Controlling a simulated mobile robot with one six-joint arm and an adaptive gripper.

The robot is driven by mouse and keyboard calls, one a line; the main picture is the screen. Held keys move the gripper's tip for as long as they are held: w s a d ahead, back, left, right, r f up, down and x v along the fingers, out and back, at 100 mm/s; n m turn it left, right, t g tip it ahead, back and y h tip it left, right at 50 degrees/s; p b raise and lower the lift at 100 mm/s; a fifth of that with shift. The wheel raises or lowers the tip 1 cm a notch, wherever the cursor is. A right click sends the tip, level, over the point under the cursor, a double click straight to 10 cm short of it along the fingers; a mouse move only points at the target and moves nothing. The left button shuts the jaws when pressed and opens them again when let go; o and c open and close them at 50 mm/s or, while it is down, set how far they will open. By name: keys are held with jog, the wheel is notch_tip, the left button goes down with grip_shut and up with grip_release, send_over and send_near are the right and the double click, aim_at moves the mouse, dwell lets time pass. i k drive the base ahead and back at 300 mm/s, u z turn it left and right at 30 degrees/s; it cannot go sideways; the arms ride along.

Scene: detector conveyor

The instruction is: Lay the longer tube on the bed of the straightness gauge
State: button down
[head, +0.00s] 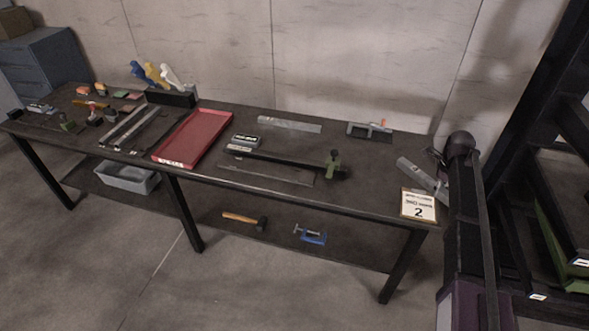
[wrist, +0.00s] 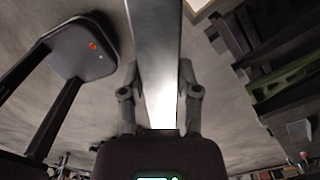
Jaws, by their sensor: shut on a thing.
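A long grey metal tube (wrist: 155,40) runs between the fingers of my gripper (wrist: 158,75) in the wrist view, and the fingers are shut on its sides. In the head view the tube (head: 418,174) shows as a pale bar sloping at the table's right end, partly hidden by my arm. A long dark bar with a green fitting at its right end (head: 285,160) lies mid-table; it looks like the straightness gauge, but I cannot be sure. The held tube is apart from it, to its right. Another grey bar (head: 290,124) lies at the back of the table.
A red tray (head: 192,140) stands left of the middle of the dark table (head: 375,178). A grey clamp-like tool (head: 370,131) is at the back right, and a sign marked 2 (head: 418,205) is at the front right corner. A thin strip (head: 267,173) lies in front of the dark bar.

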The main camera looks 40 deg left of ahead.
aim_at(266, 168)
jog(key=u, duration=1.4)
jog(key=i, duration=1)
jog(key=u, duration=0.05)
